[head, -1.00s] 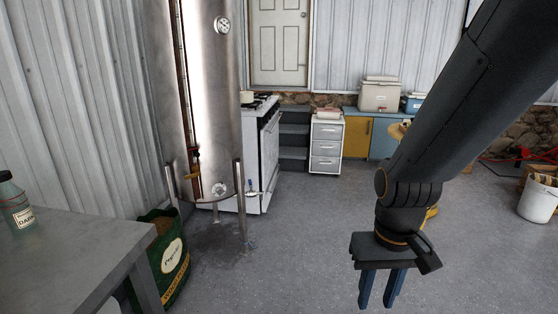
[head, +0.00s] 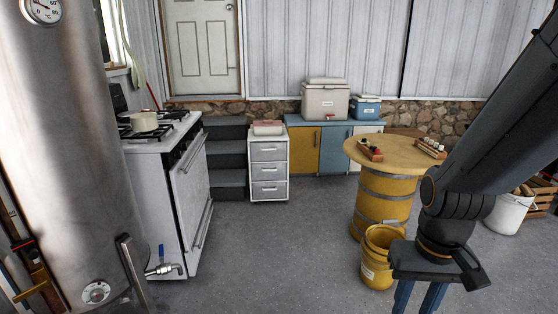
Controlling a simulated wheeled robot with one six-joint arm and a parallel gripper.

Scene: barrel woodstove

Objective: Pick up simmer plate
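I cannot make out a simmer plate in the head view. The white stove (head: 185,195) stands left of centre, and a pale pot (head: 144,121) with a reddish handle sits on its burner top. My gripper (head: 418,299) points down at the bottom right, well away from the stove. Its two blue fingers are apart with floor showing between them. Their tips are cut off by the bottom edge, and I see nothing held.
A large steel tank (head: 65,150) with a tap stands at the left. A barrel table (head: 384,200) and yellow bucket (head: 376,262) are near my gripper. A drawer cart (head: 268,166) and low cabinets (head: 336,151) line the back. The middle floor is clear.

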